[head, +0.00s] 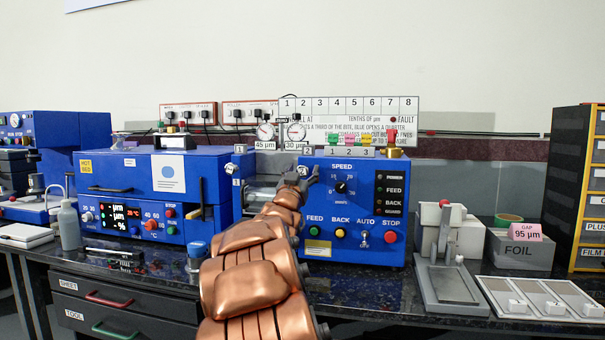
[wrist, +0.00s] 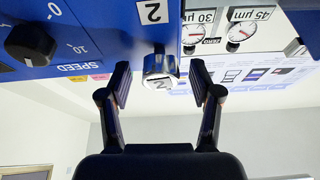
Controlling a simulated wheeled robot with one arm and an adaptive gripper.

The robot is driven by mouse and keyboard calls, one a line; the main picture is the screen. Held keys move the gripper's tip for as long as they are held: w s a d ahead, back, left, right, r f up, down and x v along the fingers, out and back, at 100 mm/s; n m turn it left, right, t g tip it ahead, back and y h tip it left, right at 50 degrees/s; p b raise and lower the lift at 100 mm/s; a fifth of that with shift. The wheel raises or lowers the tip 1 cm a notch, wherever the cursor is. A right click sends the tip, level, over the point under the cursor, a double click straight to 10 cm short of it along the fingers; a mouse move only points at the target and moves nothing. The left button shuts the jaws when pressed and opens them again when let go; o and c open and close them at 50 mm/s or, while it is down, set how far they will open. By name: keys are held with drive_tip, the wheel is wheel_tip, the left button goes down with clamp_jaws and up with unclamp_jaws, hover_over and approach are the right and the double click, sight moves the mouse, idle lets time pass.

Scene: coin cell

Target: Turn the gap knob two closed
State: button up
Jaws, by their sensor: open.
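Gap knob two (wrist: 158,68) is a short silvery knob with a "2" on its end face, on the edge of the blue machine beside a "2" label (wrist: 151,11). My gripper (wrist: 161,82) is open, one finger on each side of the knob in the wrist view, with gaps showing between fingers and knob. I cannot tell how deep the fingertips reach. In the head view my gripper (head: 302,177) is at the upper left corner of the blue machine (head: 345,168) and hides most of the knob.
Two dial gauges marked 45 µm (head: 265,132) and 30 µm (head: 296,132) stand behind my gripper. The black speed knob (head: 340,187) is to its right. Another blue machine (head: 165,176) stands to the left. A white press-like device (head: 445,235) is at the right.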

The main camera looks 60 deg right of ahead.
drive_tip(key=shift+d, duration=0.1)
drive_tip(key=shift+c, duration=0.3)
drive_tip(key=c, duration=1.1)
drive_tip(key=shift+r, duration=0.1)
drive_tip(key=shift+w+m+p, duration=0.1)
drive_tip(key=shift+m+p, duration=0.3)
drive_tip(key=shift+p, duration=0.05)
drive_tip(key=shift+m+g+p, duration=0.7)
drive_tip(key=shift+m+p, duration=0.4)
drive_tip(key=shift+m, duration=0.1)
drive_tip(key=shift+m+g+p, duration=1.3)
drive_tip(key=shift+m+g, duration=0.1)
drive_tip(key=shift+m, duration=1.3)
